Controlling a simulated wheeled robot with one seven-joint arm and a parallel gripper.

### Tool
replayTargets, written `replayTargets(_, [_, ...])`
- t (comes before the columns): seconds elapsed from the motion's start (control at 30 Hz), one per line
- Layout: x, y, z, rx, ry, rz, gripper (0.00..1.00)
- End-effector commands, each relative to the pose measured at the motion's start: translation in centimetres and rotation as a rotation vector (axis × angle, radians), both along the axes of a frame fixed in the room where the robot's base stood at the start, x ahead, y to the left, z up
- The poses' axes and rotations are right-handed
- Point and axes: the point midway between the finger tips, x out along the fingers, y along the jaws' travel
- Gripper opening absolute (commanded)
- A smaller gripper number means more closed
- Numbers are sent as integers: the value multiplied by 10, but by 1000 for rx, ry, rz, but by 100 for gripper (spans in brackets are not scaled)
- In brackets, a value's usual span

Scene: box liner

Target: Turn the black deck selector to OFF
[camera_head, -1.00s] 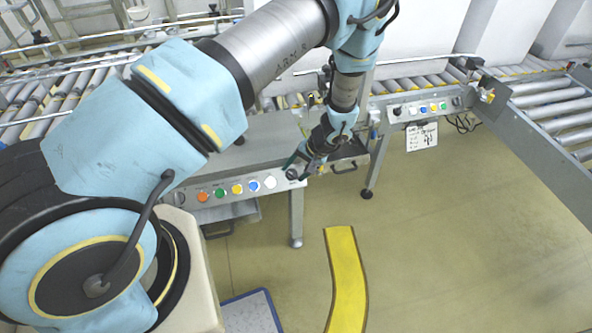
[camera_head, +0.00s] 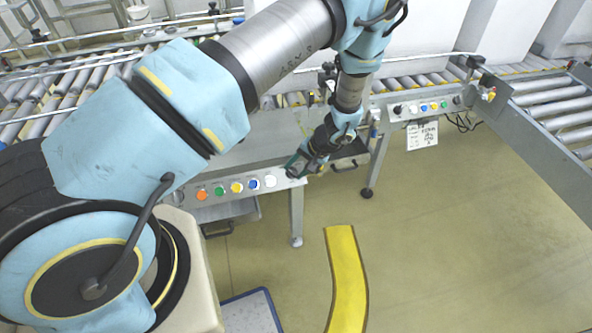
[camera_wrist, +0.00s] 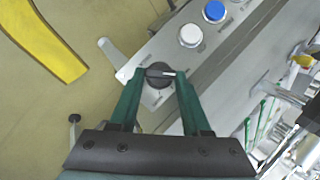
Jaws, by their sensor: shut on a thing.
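The black deck selector (camera_wrist: 159,77) is a round knob with a light pointer line at the end of a metal button panel (camera_wrist: 222,62), seen in the wrist view. My gripper (camera_wrist: 158,86) has its two green fingers on either side of the knob, shut on it. In the head view my gripper (camera_head: 297,167) is at the right end of the front button panel and mostly hides the knob. The OFF marking is too small to read.
White (camera_wrist: 191,35) and blue (camera_wrist: 215,11) buttons sit beside the knob. Yellow (camera_head: 237,187), green (camera_head: 219,191) and orange (camera_head: 202,194) buttons are further left. A second panel (camera_head: 420,107) stands behind to the right. Open floor lies in front, with a yellow strip (camera_head: 346,280).

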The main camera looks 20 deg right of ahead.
Motion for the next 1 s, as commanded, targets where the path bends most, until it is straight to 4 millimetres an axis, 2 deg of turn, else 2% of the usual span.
replayTargets(0.6, [-6, -3, -7, 319, -40, -367, 0])
replayTargets(1.0, [-8, -3, -7, 443, -55, -508, 0])
